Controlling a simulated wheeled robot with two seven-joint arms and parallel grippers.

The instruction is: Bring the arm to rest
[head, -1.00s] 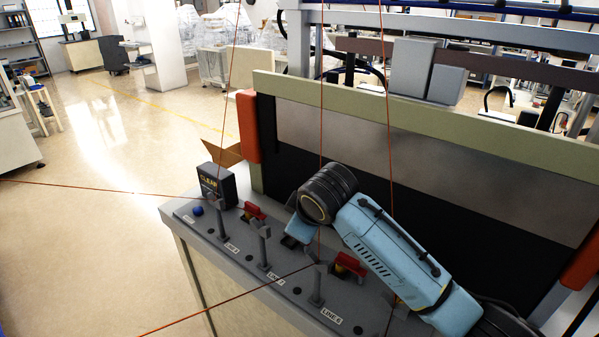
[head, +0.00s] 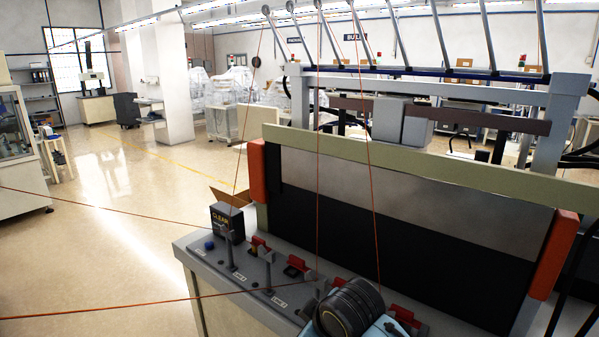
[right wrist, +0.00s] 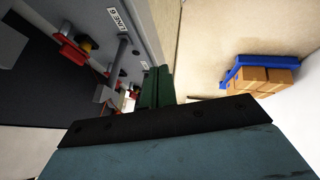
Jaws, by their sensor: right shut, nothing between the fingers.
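My right arm shows at the bottom of the head view as a black ringed joint and a bit of light blue housing, low in front of the control panel (head: 262,292). Its fingers are hidden there. In the right wrist view my right gripper (right wrist: 157,88) has its dark green fingers together, with nothing between them. The fingers point past the edge of the panel, which also shows in this view (right wrist: 140,18). I cannot tell whether they touch it. My left gripper is in neither view.
The panel carries upright grey levers (head: 268,270), red switch guards (head: 296,263) and a black "CLEAR" box (head: 227,222). Thin red cords cross the head view. In the wrist view, cardboard boxes (right wrist: 262,80) lie on a blue pallet (right wrist: 229,75). Floor at left (head: 110,230) is open.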

